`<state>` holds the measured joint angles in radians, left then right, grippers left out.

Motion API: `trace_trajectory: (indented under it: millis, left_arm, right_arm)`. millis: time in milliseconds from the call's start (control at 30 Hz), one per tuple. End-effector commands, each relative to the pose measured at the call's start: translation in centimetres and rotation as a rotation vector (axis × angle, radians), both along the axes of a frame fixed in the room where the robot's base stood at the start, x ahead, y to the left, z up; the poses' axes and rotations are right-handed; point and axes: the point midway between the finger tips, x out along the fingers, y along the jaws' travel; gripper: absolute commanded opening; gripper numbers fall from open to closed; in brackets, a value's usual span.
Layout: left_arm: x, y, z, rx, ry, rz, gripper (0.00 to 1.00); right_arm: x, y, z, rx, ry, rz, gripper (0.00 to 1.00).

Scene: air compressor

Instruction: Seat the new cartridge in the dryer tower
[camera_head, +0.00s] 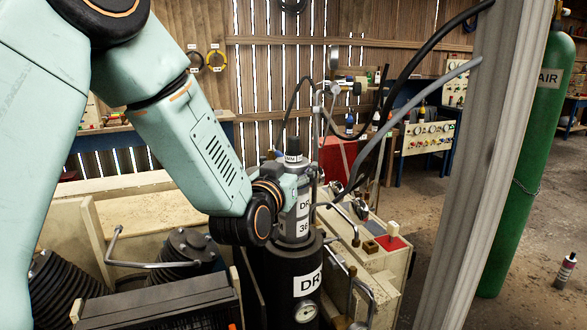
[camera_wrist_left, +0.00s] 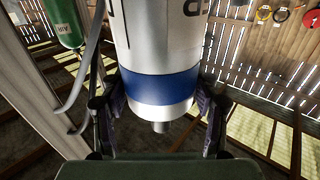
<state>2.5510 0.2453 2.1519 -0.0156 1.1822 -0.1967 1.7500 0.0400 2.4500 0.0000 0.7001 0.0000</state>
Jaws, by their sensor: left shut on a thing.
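The pale grey cartridge (camera_head: 303,228), with a lettered label, stands upright over the black dryer tower (camera_head: 262,270) in the head view. Its lower end meets the tower's top collar; I cannot tell how deep it sits. My left gripper (camera_head: 298,190) is at its upper part, shut on it, with the fingers partly hidden. In the left wrist view the cartridge (camera_wrist_left: 158,55) is white with a blue band and a short grey stub at its end. The gripper's fingers (camera_wrist_left: 160,108) lie on both sides of it. My right gripper is not in view.
A gauge (camera_head: 306,311) is on the tower's front. Metal pipes (camera_head: 350,285) and a cream panel with a red plate (camera_head: 391,243) stand close on the right. A grey post (camera_head: 485,150) and a green air cylinder (camera_head: 525,150) are further right. Black hoses (camera_head: 400,75) hang behind.

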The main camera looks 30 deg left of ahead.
Motion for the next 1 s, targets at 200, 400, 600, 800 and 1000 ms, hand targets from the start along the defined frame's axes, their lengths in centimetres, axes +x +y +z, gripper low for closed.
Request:
trace_trajectory:
  millis: [200,400,600,800,1000]
  left_arm:
    - [0.1,0.0,-0.3,0.001,-0.006,0.0,0.0]
    - [0.1,0.0,-0.7,0.001,-0.006,0.0,0.0]
    - [0.1,0.0,-1.1,0.001,-0.006,0.0,0.0]
    - [0.1,0.0,-1.5,0.001,-0.006,0.0,0.0]
    - [0.1,0.0,-1.9,0.001,-0.006,0.0,0.0]
  right_arm:
    - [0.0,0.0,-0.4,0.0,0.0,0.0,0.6]
    - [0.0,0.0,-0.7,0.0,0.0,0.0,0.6]
    - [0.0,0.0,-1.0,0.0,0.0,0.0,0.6]
    - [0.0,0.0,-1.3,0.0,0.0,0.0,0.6]
    - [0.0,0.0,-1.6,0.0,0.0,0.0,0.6]
